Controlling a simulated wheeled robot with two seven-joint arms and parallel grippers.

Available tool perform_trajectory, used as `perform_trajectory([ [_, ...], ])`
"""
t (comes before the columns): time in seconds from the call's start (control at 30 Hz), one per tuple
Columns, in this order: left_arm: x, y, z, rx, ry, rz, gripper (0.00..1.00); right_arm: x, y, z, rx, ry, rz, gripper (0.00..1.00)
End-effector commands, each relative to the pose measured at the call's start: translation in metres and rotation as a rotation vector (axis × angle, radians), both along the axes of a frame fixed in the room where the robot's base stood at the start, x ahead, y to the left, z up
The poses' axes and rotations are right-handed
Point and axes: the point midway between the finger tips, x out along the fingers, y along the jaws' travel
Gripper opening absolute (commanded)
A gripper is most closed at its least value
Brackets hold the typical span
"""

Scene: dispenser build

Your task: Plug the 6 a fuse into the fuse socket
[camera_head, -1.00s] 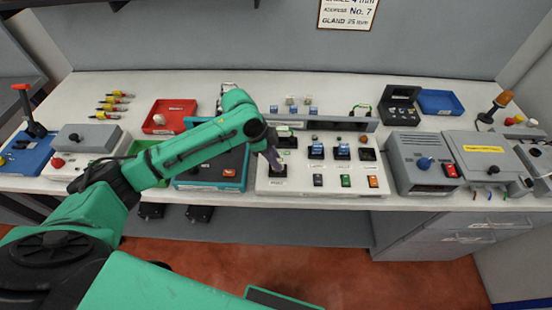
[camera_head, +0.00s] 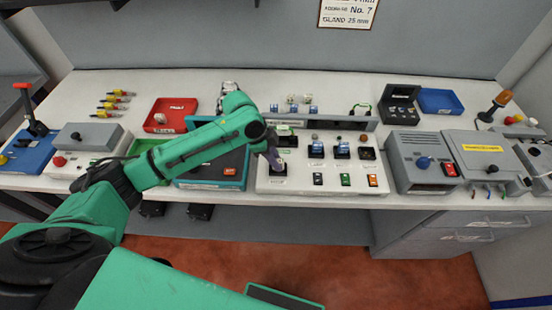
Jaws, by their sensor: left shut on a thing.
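My left gripper (camera_head: 273,157) points down over the front left of the white board (camera_head: 300,184). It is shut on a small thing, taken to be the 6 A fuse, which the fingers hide. The gripper is right at a black socket (camera_head: 278,171) with a small label in front of it. I cannot tell whether the held thing touches the socket or is seated in it. My right gripper is not in view.
Sockets with blue parts (camera_head: 342,151) and coloured switches (camera_head: 346,180) stand right of the gripper. A teal-edged unit (camera_head: 210,184) lies to the left. A grey box with a blue knob (camera_head: 424,162) stands right. A red tray (camera_head: 171,115) sits behind.

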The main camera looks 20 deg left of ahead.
Motion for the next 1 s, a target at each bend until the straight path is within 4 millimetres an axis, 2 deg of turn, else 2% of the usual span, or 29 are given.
perform_trajectory([
  [1.0,-0.0003,-0.0002,-0.0043,0.001,0.001,0.000,0.00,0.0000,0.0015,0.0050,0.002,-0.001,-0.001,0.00],
])
